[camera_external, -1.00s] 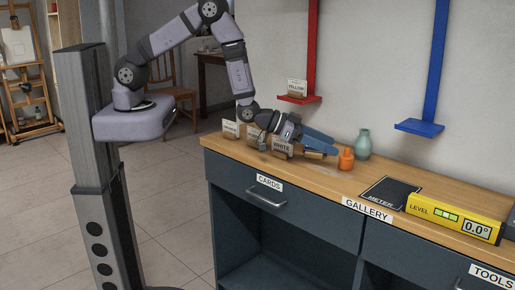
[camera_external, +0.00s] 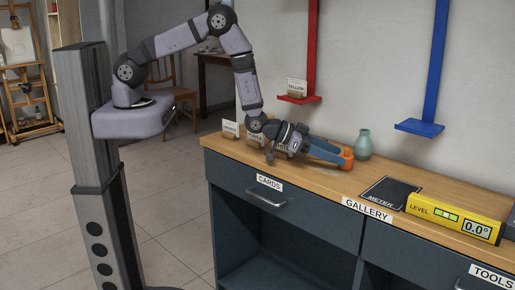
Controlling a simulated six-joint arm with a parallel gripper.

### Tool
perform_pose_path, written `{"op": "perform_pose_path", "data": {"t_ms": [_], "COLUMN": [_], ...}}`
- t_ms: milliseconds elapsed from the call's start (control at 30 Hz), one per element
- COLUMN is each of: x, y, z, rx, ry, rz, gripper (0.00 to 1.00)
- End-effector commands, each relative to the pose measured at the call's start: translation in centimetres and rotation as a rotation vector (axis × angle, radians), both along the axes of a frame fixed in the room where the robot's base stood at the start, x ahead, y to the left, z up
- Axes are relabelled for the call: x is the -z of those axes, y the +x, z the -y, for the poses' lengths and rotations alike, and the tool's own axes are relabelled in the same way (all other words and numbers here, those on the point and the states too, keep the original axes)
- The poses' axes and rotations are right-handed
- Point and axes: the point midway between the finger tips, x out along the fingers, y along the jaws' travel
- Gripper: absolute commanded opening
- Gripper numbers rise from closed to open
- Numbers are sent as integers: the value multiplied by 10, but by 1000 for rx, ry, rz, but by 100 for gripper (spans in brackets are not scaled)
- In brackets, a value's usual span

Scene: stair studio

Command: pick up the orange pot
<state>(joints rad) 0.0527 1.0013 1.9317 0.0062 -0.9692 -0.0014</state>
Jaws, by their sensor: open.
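The orange pot (camera_external: 347,154) stands on the wooden counter, near its back edge, left of a pale green vase. My gripper (camera_external: 341,157) reaches in low from the left, its fingers pointing right at the pot. The fingers are at the pot, with the far finger overlapping its left side in the picture. The jaws are open. Whether the pot is between the fingers or touched by them is too small to tell.
The pale green vase (camera_external: 364,144) stands just right of the pot. Small lettered cards (camera_external: 231,129) stand at the counter's left end, partly behind my gripper. A black meter pad (camera_external: 390,194) and a yellow level (camera_external: 454,217) lie right. A red shelf (camera_external: 298,99) and blue shelf (camera_external: 419,127) hang above.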

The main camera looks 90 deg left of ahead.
Motion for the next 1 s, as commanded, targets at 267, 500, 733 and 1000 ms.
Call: {"op": "perform_pose_path", "data": {"t_ms": [267,500,733,1000], "x": [8,16,18,18], "y": [24,41,44,44], "z": [1,2,2,2], "rx": [0,0,0,0], "ry": [0,0,0,0], "rz": [-1,1,1,0], "gripper": [56,56,56,20]}}
